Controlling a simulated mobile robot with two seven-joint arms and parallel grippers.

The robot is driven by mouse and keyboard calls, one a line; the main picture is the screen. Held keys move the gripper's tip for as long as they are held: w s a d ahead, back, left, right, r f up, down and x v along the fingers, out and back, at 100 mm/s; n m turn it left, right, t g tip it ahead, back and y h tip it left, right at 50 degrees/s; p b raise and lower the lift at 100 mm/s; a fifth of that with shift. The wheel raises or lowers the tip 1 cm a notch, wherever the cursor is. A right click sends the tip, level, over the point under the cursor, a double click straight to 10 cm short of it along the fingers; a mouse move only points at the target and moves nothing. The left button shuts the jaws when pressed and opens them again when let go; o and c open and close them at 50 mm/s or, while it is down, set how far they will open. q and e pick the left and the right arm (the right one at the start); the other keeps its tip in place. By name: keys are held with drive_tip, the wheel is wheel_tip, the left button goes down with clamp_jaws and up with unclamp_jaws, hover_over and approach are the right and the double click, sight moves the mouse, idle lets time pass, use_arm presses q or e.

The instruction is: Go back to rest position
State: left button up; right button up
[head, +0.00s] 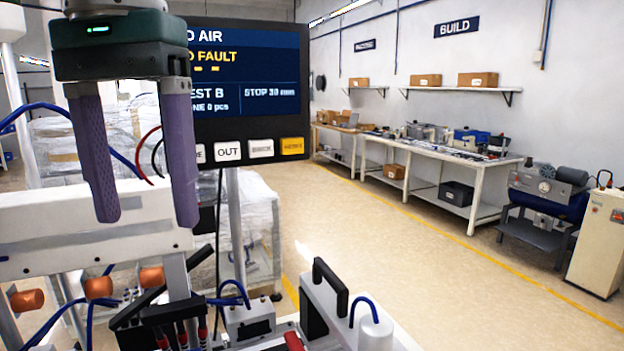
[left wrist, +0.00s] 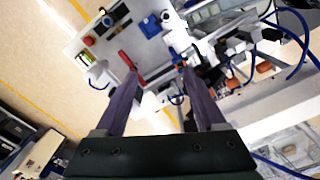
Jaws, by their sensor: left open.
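My left gripper (head: 147,210) hangs at the upper left of the head view, fingers pointing down, apart and with nothing between them. It is in front of the left part of a dark control screen (head: 250,80) that reads "AIR", "FAULT" and "STOP 30 mm". In the left wrist view my left gripper's two purple fingers (left wrist: 160,80) are spread, above a light machine panel (left wrist: 140,42) with a red handle (left wrist: 131,66). My right gripper is in neither view.
Below the screen is a button row with OUT (head: 228,151) and a yellow button (head: 292,146). A white machine beam (head: 60,230), blue hoses and a black handle (head: 330,285) are close by. Workbenches (head: 440,160) and a compressor (head: 548,190) line the right wall. The middle floor is clear.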

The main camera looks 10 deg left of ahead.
use_arm(q)
drive_tip(key=s+d+f+m+t+h, duration=0.1)
drive_tip(key=s+d+f+m+h, duration=0.2)
drive_tip(key=d+f, duration=0.4)
drive_tip(key=s+d+f+m+t+h, duration=0.1)
drive_tip(key=s+d+f+m, duration=0.1)
drive_tip(key=s+d+f, duration=0.5)
drive_tip(key=s+a+f+n+t+y, duration=0.15)
drive_tip(key=s+a+f, duration=0.25)
drive_tip(key=a, duration=0.4)
drive_tip(key=s+a+f+n+y, duration=0.1)
drive_tip(key=s+a+f+y, duration=0.15)
drive_tip(key=s+a, duration=0.35)
wheel_tip(320, 180, up, 23)
drive_tip(key=w+a+p, duration=0.1)
drive_tip(key=p, duration=2.3)
drive_tip(key=shift+a+r, duration=0.15)
drive_tip(key=shift+a, duration=0.2)
